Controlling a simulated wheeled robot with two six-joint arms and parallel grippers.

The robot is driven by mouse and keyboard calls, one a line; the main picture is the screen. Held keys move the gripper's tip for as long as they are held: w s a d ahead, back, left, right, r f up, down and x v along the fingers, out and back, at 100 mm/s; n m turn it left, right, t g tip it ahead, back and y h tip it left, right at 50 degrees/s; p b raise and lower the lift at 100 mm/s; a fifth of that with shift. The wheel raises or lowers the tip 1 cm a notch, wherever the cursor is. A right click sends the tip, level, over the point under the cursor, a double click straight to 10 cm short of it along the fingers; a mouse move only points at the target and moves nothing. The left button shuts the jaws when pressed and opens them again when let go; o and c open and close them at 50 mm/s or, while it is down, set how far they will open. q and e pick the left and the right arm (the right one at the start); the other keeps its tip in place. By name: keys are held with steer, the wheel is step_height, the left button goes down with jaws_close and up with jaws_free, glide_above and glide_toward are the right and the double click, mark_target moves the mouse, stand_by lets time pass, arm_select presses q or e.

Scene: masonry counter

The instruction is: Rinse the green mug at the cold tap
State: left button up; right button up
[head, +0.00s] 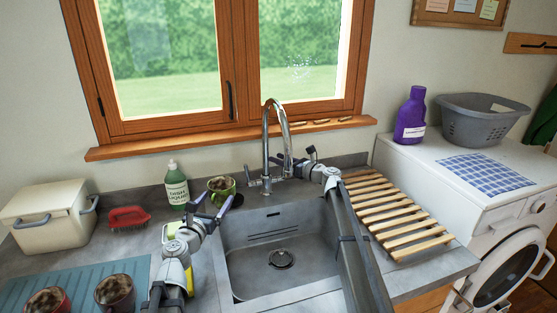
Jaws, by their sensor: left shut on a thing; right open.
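The green mug (222,184) has brown dirt inside and is upright at the back left of the sink, left of the tap. My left gripper (212,201) is at its near side, shut on it. The fingers hide its lower part, so I cannot tell whether it touches the counter. The chrome tap (267,135) has a tall curved spout and stands behind the sink (278,285); no water shows. My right gripper (304,163) is open, just right of the tap base. Its fingertips are small and partly hidden by the tap.
A green soap bottle (176,187) stands left of the mug. A red brush (128,217), a cream box (50,213) and two dark-filled mugs (115,293) (47,301) are further left. A slatted wooden rack (395,215) is at right. The sink basin is empty.

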steer(key=shift+w+a, duration=0.15)
steer(key=shift+a, duration=0.05)
steer(key=shift+c, duration=0.3)
jaws_close()
stand_by(1.1)
